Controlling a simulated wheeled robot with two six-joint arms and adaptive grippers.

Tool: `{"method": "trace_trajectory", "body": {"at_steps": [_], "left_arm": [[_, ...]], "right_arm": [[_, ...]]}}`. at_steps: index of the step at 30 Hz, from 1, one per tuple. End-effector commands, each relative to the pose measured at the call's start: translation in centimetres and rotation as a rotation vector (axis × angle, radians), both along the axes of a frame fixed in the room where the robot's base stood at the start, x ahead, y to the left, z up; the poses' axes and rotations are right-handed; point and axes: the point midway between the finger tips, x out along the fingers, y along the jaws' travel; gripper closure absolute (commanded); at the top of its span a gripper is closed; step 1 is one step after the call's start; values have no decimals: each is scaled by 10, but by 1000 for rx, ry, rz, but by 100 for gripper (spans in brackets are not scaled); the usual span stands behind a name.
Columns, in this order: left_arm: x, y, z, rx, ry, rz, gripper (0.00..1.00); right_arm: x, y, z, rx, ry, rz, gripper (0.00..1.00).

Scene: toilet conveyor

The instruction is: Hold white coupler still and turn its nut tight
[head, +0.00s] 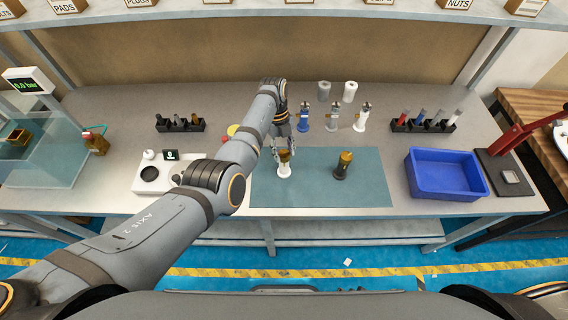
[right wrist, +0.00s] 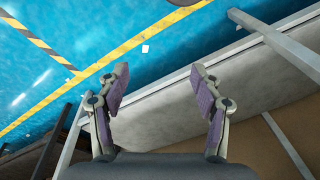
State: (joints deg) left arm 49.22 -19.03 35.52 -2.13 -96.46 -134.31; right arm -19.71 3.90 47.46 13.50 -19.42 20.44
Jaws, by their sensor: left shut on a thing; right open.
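The white coupler (head: 285,171) stands upright on the teal mat (head: 312,195), with a brass-coloured nut (head: 285,156) at its top. My left gripper (head: 284,151) reaches down from behind it and is shut on it near the top. The exact finger contact is too small to make out. A second, dark coupler (head: 341,171) with a brass nut stands apart on the mat to the right. My right gripper (right wrist: 161,76) is open and empty in the right wrist view, above the bench's edge and floor. It does not show in the head view.
A blue bin (head: 447,192) stands right of the mat. Valve-like fittings (head: 304,117) and grey and white cylinders (head: 349,92) stand behind it. Racks (head: 181,125) (head: 424,126) flank these. A white device (head: 155,173) is at left.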

Motion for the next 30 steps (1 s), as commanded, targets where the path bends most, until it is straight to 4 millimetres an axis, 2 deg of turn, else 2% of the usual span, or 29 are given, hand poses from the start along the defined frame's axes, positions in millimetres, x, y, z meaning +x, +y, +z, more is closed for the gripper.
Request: {"method": "trace_trajectory", "body": {"at_steps": [1, 3, 6, 11, 15, 19, 23, 27, 30], "left_arm": [[0, 0, 0, -1, 1, 0, 82], [0, 0, 0, -1, 1, 0, 82], [0, 0, 0, -1, 1, 0, 82], [0, 0, 0, -1, 1, 0, 82], [0, 0, 0, -1, 1, 0, 82], [0, 0, 0, -1, 1, 0, 82], [0, 0, 0, -1, 1, 0, 82], [0, 0, 0, -1, 1, 0, 82], [0, 0, 0, 0, 0, 0, 82]], "right_arm": [[21, 14, 12, 78, -25, -186, 34], [49, 37, 32, 219, -34, -477, 34], [84, 69, 66, 428, -10, -823, 34], [132, 116, 131, 759, 109, -1252, 34], [164, 150, 195, 1022, 284, -1514, 34], [183, 173, 253, 1219, 480, -1674, 34], [206, 190, 309, 1377, 657, -1747, 34], [267, 184, 318, 1414, 476, -1627, 34], [299, 181, 326, 1426, 370, -1557, 34]]}}
